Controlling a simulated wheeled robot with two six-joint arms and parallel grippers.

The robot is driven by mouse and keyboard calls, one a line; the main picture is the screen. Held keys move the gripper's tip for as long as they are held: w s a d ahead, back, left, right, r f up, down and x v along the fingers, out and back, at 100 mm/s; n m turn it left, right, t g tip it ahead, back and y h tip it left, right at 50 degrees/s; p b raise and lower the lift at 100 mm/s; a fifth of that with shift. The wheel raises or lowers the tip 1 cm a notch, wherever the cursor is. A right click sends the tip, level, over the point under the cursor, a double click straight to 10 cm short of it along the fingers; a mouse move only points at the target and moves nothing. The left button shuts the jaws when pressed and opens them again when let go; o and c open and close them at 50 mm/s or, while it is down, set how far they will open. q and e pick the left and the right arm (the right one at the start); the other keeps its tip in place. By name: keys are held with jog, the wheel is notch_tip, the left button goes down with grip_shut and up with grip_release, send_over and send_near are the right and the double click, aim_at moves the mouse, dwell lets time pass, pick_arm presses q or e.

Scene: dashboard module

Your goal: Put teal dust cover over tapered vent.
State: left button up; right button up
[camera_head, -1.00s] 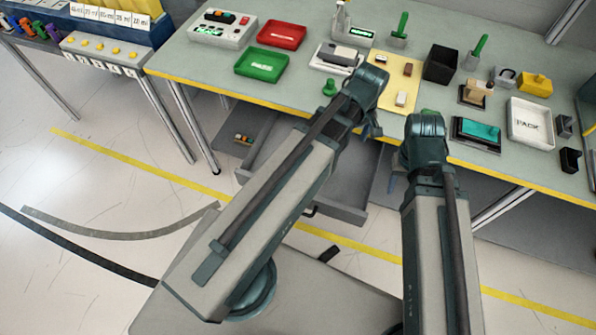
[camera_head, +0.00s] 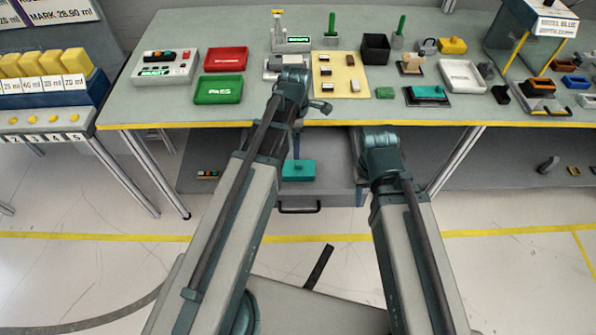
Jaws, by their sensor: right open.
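A teal lidded block (camera_head: 298,170) with a small knob sits in the open grey drawer below the bench, between my two arms. It looks like the dust cover. Another teal piece (camera_head: 428,93) lies on a dark base on the bench, right of centre. I cannot make out which part is the tapered vent; a tan piece on a dark base (camera_head: 411,64) stands behind that teal piece. My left gripper (camera_head: 318,106) is near the bench's front edge, its jaws unclear. My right gripper (camera_head: 364,158) is open beside the drawer's right side, mostly hidden by its wrist.
The bench (camera_head: 250,112) has a yellow front edge. On it are a red tray (camera_head: 226,59), a green tray (camera_head: 218,89), a yellow mat (camera_head: 341,86), a black bin (camera_head: 376,48) and a white tray (camera_head: 463,75). A blue-framed stand (camera_head: 530,35) is at the right.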

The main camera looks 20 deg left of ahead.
aim_at(299, 163)
pick_arm(q)
notch_tip(299, 163, down, 8)
jog(key=b, duration=0.7)
jog(key=shift+f+b, duration=0.1)
jog(key=shift+b, duration=0.2)
jog(key=f+b, duration=0.5)
jog(key=shift+d+f, duration=0.1)
jog(key=shift+d, duration=0.3)
jog(key=shift+c, duration=0.2)
jog(key=c, duration=1.1)
